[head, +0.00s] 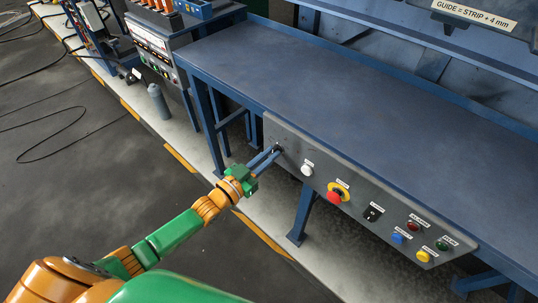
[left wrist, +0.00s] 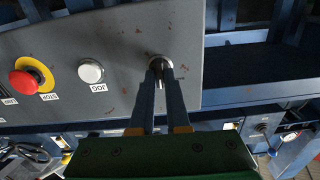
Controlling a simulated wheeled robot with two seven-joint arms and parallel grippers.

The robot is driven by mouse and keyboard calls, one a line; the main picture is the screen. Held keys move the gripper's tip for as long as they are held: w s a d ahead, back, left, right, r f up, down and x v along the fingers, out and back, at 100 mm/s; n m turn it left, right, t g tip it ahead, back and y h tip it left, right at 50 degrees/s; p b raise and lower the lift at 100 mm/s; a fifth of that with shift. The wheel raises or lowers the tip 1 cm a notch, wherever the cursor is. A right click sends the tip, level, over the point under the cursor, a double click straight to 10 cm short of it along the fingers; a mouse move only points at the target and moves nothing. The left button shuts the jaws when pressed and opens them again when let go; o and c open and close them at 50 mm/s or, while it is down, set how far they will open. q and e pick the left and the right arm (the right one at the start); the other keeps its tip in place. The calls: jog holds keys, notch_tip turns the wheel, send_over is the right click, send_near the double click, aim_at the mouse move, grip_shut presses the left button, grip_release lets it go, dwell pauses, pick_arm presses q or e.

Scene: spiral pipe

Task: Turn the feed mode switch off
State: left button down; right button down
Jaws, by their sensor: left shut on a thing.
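A grey control panel (head: 318,181) runs along the front edge of the blue bench. At its left end is a small dark switch knob (head: 278,148) with a metal collar, which also shows in the left wrist view (left wrist: 159,61). Its label is hidden or unreadable, so I cannot confirm by name that it is the feed mode switch. My left gripper (head: 272,153) reaches the panel from the front, its two blue fingers shut on this knob. The fingers cover most of the knob, so its turned position is unclear. My right gripper is not in view.
Beside the knob are a white JOG button (head: 307,169) and a red STOP button (head: 335,197) on a yellow ring. Farther right are a black selector (head: 373,212) and several coloured buttons and lamps. The bench top (head: 350,85) is bare. A grey bottle (head: 158,101) stands on the floor.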

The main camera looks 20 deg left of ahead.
pick_arm(q)
jog(key=shift+s+f, duration=0.1)
jog(key=shift+f, duration=0.2)
jog(key=c, duration=1.1)
grip_release()
jog(key=shift+o, duration=1)
jog(key=shift+r, duration=0.15)
jog(key=v, duration=0.7)
